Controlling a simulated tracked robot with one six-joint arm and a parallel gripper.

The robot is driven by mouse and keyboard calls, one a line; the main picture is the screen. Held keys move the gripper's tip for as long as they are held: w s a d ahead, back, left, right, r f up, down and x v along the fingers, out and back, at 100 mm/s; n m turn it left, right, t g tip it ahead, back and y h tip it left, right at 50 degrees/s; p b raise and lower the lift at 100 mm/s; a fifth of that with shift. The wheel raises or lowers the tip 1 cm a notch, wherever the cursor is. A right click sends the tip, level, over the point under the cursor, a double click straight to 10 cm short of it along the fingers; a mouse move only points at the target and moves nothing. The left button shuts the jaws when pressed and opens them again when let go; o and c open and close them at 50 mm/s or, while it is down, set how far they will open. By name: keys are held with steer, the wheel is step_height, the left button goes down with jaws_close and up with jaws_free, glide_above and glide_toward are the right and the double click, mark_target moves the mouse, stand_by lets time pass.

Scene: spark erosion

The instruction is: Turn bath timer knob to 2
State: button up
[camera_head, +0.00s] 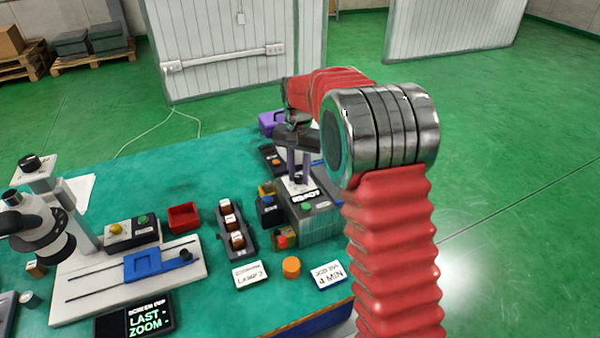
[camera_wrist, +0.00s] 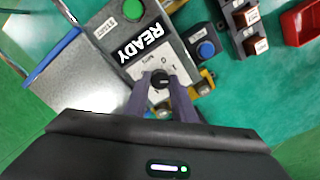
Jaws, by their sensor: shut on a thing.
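The bath timer knob (camera_wrist: 160,78) is small, round and black, on a white dial plate (camera_wrist: 145,72) in the wrist view. The plate is part of a grey box with a "READY" display (camera_wrist: 140,45) and a green button (camera_wrist: 133,9). My gripper (camera_wrist: 161,86) is shut on the knob, one purple finger on each side. A small light mark shows on the knob; the dial figures are too small to read surely. In the head view my gripper (camera_head: 298,168) reaches down onto the grey box (camera_head: 318,222); the knob is hidden there.
A blue-button box (camera_wrist: 204,46) stands close beside the grey box. A rack of brown-and-white blocks (camera_head: 231,224), a red tray (camera_head: 184,217), an orange cylinder (camera_head: 291,267) and a microscope (camera_head: 45,220) share the green table. Bare table lies behind the red tray.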

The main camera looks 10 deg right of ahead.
mark_target(299, 176)
steer(key=shift+w+r+m, duration=0.1)
steer(key=shift+m, duration=1)
steer(key=o, duration=1.1)
steer(key=shift+c, duration=0.2)
step_height(299, 176, up, 14)
steer(key=shift+f, duration=0.2)
